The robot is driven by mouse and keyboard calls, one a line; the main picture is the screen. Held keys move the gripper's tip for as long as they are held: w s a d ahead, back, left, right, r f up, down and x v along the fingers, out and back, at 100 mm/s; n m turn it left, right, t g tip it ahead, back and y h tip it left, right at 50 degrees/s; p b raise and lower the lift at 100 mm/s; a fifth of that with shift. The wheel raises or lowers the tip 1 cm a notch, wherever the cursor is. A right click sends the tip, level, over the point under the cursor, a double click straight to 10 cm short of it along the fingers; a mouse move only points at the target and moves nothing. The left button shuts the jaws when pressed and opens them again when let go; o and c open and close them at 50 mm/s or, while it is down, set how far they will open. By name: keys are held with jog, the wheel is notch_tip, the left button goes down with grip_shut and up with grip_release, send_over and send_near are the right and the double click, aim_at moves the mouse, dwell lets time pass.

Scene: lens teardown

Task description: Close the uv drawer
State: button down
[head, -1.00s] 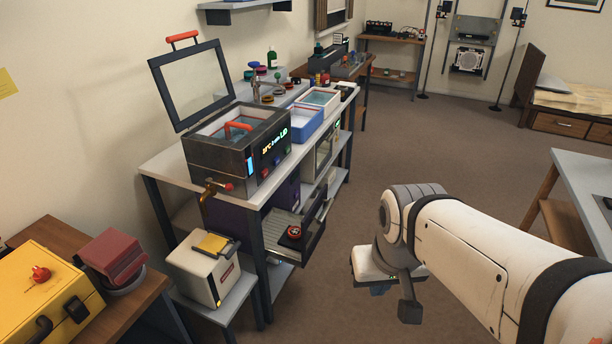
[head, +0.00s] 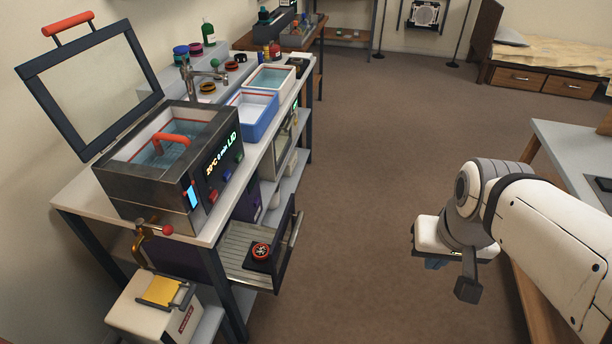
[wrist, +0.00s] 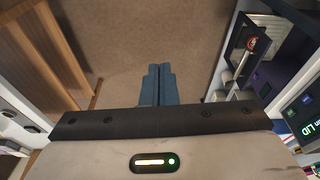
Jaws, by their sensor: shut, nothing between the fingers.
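The uv drawer (head: 246,262) is pulled out from under the bench at the left of the head view. A dark pad with a round red and black part (head: 261,249) lies in it. My gripper (wrist: 157,70) is shut and empty in the wrist view, pointing at bare floor. In the head view it hangs at the right, well apart from the drawer, and its fingers are mostly hidden.
A metal bath (head: 168,160) with its lid raised stands on the bench above the drawer. A white box with a yellow top (head: 155,305) stands at the lower left. A grey table (head: 570,150) is at the right. Open carpet (head: 370,150) lies between bench and table.

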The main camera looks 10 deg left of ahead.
notch_tip(320, 180, down, 8)
jog(key=a+m+g+y+b, duration=0.2)
jog(key=g+b, duration=0.1)
jog(key=b, duration=0.3)
jog(key=m+t+y+b, duration=0.1)
jog(key=m+y+b, duration=1.55)
jog(key=b, duration=0.45)
send_near(274, 258)
jog(key=shift+h, duration=0.25)
jog(key=a+b, duration=0.4)
jog(key=a, duration=0.2)
jog(key=shift+a+r, duration=0.1)
jog(key=shift+a, duration=0.3)
jog(key=shift+t, duration=0.3)
